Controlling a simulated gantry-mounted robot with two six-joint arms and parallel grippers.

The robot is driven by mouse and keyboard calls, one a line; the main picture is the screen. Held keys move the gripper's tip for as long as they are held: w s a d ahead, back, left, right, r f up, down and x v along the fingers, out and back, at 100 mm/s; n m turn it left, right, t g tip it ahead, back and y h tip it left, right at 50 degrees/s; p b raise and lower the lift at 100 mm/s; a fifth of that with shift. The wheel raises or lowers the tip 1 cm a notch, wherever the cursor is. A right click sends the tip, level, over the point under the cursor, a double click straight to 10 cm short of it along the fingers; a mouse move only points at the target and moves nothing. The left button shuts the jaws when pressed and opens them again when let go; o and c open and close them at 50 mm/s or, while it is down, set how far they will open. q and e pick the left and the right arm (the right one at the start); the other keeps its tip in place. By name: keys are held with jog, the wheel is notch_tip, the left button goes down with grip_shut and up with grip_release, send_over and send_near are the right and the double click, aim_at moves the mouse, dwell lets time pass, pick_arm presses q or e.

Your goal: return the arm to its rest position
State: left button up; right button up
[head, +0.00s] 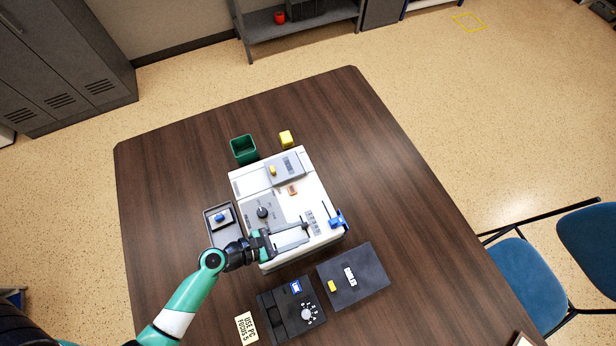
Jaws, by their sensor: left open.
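My left arm comes in from the lower left. Its gripper (290,238) is over the front left part of a white device panel (317,180) on the table. The gripper is open, with its fingers pointing right across the panel. I cannot tell whether it touches the panel. No object shows between the fingers. My right gripper is not in view.
The dark wooden table (400,200) is bare on its right and far left. Around the panel are a grey tray (209,229), a green bin (243,149), a yellow block (286,138), a black dial box (275,321) and a black case (365,275). Blue chairs (520,275) stand right.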

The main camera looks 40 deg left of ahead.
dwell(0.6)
pick_arm(q)
jog(key=w+d+r+m+t+h, duration=0.1)
jog(key=w+r+m+t, duration=0.15)
jog(key=w+r, duration=0.7)
jog(key=w+d+r+m+t+h, duration=0.15)
jog(key=w+r+m, duration=0.35)
jog(key=r, duration=0.7)
jog(key=w+d+r+m+t+h, duration=0.15)
jog(key=r+m, duration=0.25)
jog(key=r, duration=0.7)
jog(key=w+r+m+t, duration=0.1)
jog(key=w+r+m, duration=0.25)
jog(key=r, duration=0.75)
jog(key=s+a+r+m+t, duration=0.1)
jog(key=s+r+m+t, duration=0.3)
jog(key=r, duration=0.6)
jog(key=s+r+m+t, duration=0.1)
jog(key=s+r+m, duration=0.2)
jog(key=r+m, duration=0.5)
jog(key=s+a+r+m+t+y, duration=0.35)
jog(key=s+a+r+y, duration=0.2)
jog(key=r+y, duration=0.2)
notch_tip(320, 180, up, 22)
jog(key=m+p, duration=0.1)
jog(key=p, duration=2.1)
jog(key=shift+w+a, duration=0.25)
jog(key=shift+w, duration=0.15)
